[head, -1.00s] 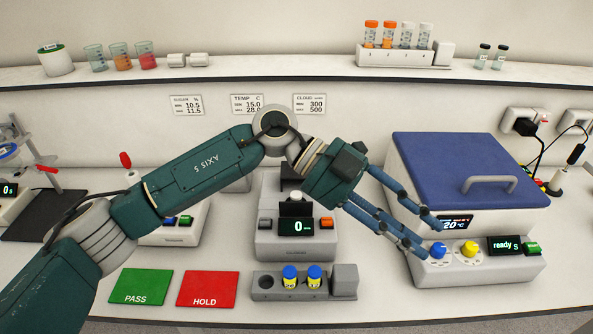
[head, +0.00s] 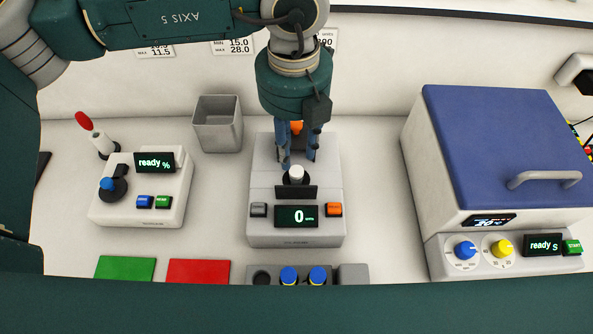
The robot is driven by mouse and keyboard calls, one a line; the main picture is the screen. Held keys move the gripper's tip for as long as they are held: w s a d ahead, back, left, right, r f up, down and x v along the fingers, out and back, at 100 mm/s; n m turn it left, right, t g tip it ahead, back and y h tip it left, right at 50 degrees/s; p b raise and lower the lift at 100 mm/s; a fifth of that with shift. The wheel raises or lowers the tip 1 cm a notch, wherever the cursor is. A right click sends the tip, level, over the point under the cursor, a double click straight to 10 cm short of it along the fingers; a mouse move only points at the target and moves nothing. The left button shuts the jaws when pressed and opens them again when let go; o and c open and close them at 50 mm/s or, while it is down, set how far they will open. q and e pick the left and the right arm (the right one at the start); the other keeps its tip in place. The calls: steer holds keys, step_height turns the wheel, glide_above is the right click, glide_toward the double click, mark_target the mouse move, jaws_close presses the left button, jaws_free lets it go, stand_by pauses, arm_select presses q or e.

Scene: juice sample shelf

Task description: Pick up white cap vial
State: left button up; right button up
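The white cap vial (head: 296,174) stands upright in the well of the grey meter (head: 262,228) that reads 0. Only its white cap shows; its body is hidden in the well and behind a dark plate. My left gripper (head: 298,162) points down from above, right at the vial. Its blue fingers are apart, to the left and right of the cap and slightly behind it. I see no clear contact with the cap. My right gripper is out of view.
Two blue-capped vials (head: 289,275) (head: 318,275) stand in a rack in front. A grey bin (head: 217,125) is behind left, a "ready %" device (head: 170,211) at left, and a blue-lidded device (head: 470,130) at right. Green (head: 125,268) and red (head: 198,271) mats lie in front.

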mark_target(297, 170)
arm_select(q)
steer(key=shift+f, duration=0.8)
steer(key=f+p, duration=0.1)
steer(key=f, duration=0.1)
steer(key=f+p, duration=0.2)
steer(key=shift+s+d+f, duration=0.1)
steer(key=shift+s+d, duration=0.1)
steer(key=shift+f, duration=0.5)
steer(key=shift+w, duration=0.1)
jaws_close()
